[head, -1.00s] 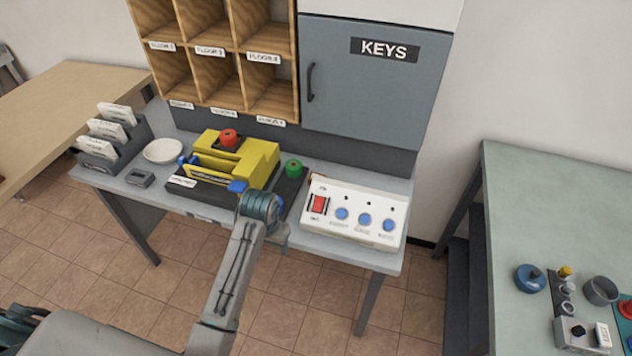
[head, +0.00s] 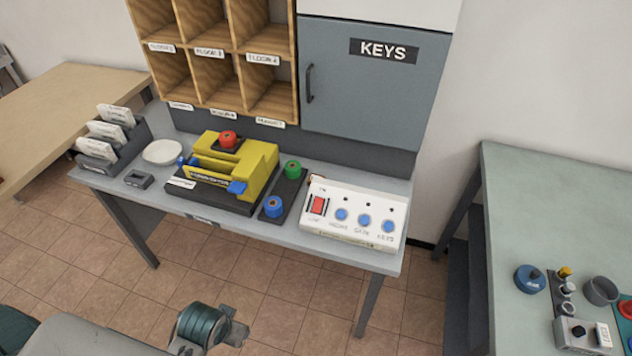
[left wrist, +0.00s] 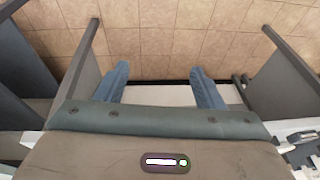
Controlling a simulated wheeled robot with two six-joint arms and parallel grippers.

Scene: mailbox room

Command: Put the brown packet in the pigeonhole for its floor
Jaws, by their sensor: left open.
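The wooden pigeonhole unit (head: 294,75) hangs at the top left of the head view, with white labels under its compartments. The labels begin with FLOOR, but their numbers are too small to read surely. The compartments in view look empty. I cannot make out a brown packet in either view. My left gripper (left wrist: 160,88) shows in the left wrist view with two blue fingers wide apart and nothing between them. It is over a gap with tiled floor beyond. An arm joint of mine shows at the bottom of the head view; no fingertips are visible there.
A grey desk (head: 150,193) below the unit holds a letter rack (head: 97,150), a white dish (head: 163,152), a yellow machine (head: 262,160) and a button box (head: 352,212). A grey KEYS cabinet (head: 370,95) adjoins the unit. A green-topped table (head: 540,200) stands right.

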